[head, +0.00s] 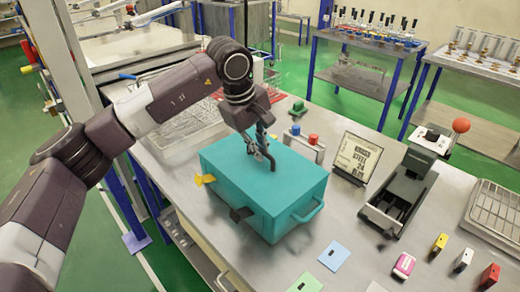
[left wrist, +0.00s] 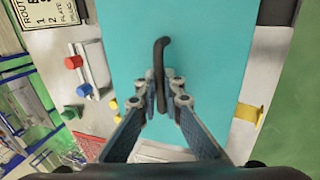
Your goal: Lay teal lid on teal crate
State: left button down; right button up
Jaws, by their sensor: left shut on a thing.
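The teal crate (head: 262,222) stands on the metal bench, with a teal side handle facing front right. The teal lid (head: 300,176) covers its top and looks level; I cannot make out a gap between them. The lid fills the middle of the left wrist view (left wrist: 215,50). My left gripper (head: 262,150) is over the lid's middle, shut on its dark bent handle (left wrist: 160,60). The fingertips (left wrist: 166,93) pinch the handle from both sides. A yellow tab (head: 205,179) and a dark tab (head: 241,214) stick out from the crate's left side. My right gripper is out of view.
A red-and-blue button stand (head: 302,146) and a sign (head: 356,158) stand behind the crate. A black device (head: 402,190) is to its right. Blue (head: 334,255) and green cards lie in front. Small coloured blocks (head: 440,243) line the front right.

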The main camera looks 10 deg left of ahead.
pick_arm(q)
jog(key=c, duration=2)
grip_release()
jog(key=shift+f, duration=0.1)
jog(key=p+v, duration=0.3)
jog(key=v, duration=0.4)
jog(key=v, duration=1.2)
